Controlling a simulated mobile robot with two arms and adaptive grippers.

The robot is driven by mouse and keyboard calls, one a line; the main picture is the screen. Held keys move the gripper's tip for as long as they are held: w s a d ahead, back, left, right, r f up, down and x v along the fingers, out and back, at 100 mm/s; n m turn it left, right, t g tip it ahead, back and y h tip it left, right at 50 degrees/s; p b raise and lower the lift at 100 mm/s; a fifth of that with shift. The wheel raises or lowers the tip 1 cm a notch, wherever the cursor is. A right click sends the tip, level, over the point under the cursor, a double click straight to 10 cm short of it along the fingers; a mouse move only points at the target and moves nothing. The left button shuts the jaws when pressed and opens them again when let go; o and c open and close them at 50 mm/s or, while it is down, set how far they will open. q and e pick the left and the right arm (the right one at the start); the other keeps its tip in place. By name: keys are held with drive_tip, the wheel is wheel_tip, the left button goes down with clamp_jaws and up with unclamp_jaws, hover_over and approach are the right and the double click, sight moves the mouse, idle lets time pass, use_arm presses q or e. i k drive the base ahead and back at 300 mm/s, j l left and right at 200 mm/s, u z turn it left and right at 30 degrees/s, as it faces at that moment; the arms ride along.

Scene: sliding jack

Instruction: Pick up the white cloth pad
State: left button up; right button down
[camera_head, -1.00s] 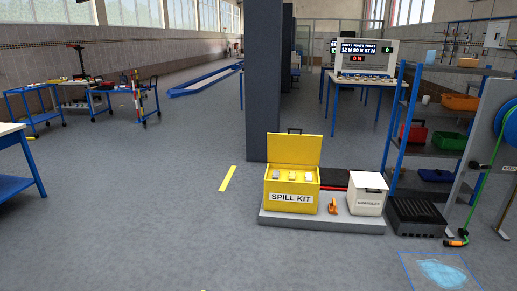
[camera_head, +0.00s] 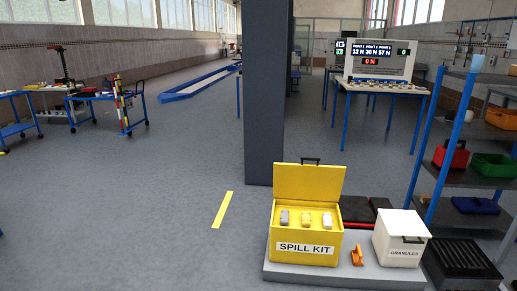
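The yellow spill kit box (camera_head: 306,258) stands with its lid up on a low grey platform (camera_head: 345,281). Three small pads sit in a row in its yellow top: a grey one (camera_head: 284,217) at left, a pale one (camera_head: 305,219) in the middle and a white one (camera_head: 327,220) at right. They are small, so I cannot be sure which is cloth. Neither of my grippers is in view.
A white granules box (camera_head: 401,240) and an orange item (camera_head: 357,256) stand on the platform beside the kit. A dark pillar (camera_head: 264,100) rises behind it. A blue-framed shelf (camera_head: 432,170) and black crate (camera_head: 461,260) are right.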

sight(327, 219)
drive_tip(key=i+j+z, duration=0.1)
drive_tip(key=i+z, duration=0.25)
drive_tip(key=i, duration=0.25)
drive_tip(key=i+j+z, duration=0.4)
drive_tip(key=i, duration=0.15)
drive_tip(key=i+j+z, duration=0.35)
drive_tip(key=i, duration=0.2)
